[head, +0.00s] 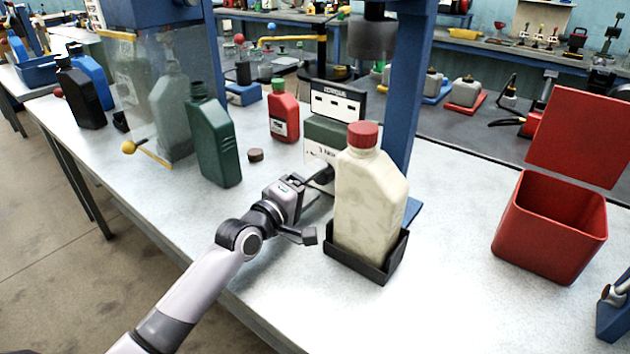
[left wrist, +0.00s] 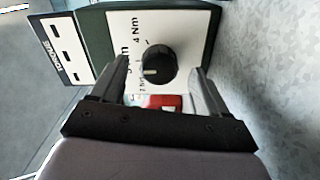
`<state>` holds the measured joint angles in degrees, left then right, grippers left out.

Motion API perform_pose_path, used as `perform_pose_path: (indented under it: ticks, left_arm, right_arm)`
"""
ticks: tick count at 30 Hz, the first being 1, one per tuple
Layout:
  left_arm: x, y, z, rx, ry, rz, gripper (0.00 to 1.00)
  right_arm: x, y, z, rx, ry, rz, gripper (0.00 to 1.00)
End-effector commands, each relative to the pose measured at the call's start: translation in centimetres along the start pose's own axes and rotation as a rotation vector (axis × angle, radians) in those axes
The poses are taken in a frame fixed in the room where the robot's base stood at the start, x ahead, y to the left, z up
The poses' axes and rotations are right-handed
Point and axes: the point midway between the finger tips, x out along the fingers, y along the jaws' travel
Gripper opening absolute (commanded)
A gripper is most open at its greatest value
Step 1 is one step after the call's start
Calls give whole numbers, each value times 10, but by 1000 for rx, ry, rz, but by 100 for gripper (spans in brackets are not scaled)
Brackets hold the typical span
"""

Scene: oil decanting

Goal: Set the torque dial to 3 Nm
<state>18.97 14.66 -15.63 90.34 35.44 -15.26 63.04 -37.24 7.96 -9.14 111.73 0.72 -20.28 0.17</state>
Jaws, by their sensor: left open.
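The torque dial (left wrist: 158,68) is a black round knob on a white panel in the left wrist view. A pale mark on it points to the left and slightly down, toward a small label that looks like 2 Nm. A 4 Nm label stands above, and another label is partly hidden by a finger. My left gripper (left wrist: 162,80) is open, with one finger on each side of the dial; I cannot tell whether they touch it. My right gripper is out of view.
A cream bottle with a red cap (head: 368,200) stands in a black holder (head: 345,264) just right of my left gripper. A green jug (head: 214,145), a small red bottle (head: 284,112) and a brown cap (head: 256,155) are at left. A red bin (head: 548,235) stands at right.

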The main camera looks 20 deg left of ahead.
Motion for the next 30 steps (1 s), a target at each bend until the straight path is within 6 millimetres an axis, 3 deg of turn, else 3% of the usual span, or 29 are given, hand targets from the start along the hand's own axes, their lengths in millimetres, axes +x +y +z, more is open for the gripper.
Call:
perform_pose_path:
  ticks: [12, 30]
  left_arm:
    - [-52, -1, 0, 1, 0, -3, 76]
    - [-58, 0, 0, 1, 0, -2, 76]
  right_arm:
    - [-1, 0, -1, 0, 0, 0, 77]
    - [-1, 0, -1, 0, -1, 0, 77]
